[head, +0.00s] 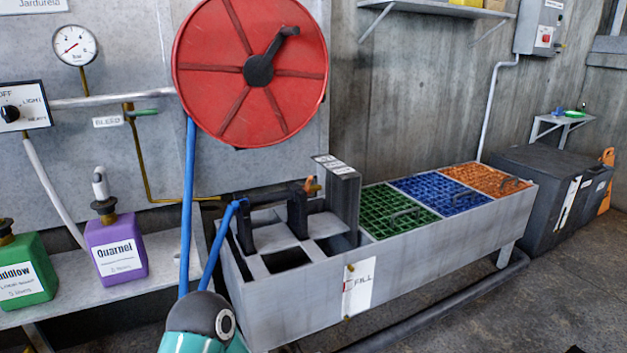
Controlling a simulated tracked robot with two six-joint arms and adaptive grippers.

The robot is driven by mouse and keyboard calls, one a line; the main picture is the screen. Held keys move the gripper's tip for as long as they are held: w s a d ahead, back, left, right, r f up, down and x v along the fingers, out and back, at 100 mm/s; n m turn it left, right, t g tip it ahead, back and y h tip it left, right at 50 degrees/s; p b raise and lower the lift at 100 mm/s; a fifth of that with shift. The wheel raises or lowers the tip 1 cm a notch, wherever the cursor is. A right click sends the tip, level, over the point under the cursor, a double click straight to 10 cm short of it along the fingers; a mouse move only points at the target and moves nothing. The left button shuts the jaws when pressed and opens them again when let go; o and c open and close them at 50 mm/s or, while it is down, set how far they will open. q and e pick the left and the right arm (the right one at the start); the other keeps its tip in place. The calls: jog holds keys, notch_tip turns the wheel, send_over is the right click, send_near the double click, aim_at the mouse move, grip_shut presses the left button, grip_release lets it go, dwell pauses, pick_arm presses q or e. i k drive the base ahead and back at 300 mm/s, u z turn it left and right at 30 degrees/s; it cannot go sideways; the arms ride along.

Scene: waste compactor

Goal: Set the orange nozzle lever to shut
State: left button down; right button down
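The orange nozzle lever (312,185) is small and sits at the right end of a dark hose nozzle (270,194). The nozzle lies level across two black upright holders (297,212) at the left end of a grey trough (400,258). A blue hose (221,245) runs up to the nozzle's left end. The lever is too small here to tell its exact setting. Neither of my grippers shows. A teal and dark grey arm joint of mine is at the bottom, left of centre, in front of part of the hose.
A red hose reel (250,72) is on the wall above the nozzle. A dark upright block (340,200) with labels stands just right of the lever. Green, blue and orange grates (486,180) cover the trough's right part. Purple (118,245) and green (24,272) bottles stand left.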

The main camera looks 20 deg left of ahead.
aim_at(306, 187)
jog(key=z, duration=0.05)
jog(key=i, duration=0.95)
jog(key=u, duration=0.1)
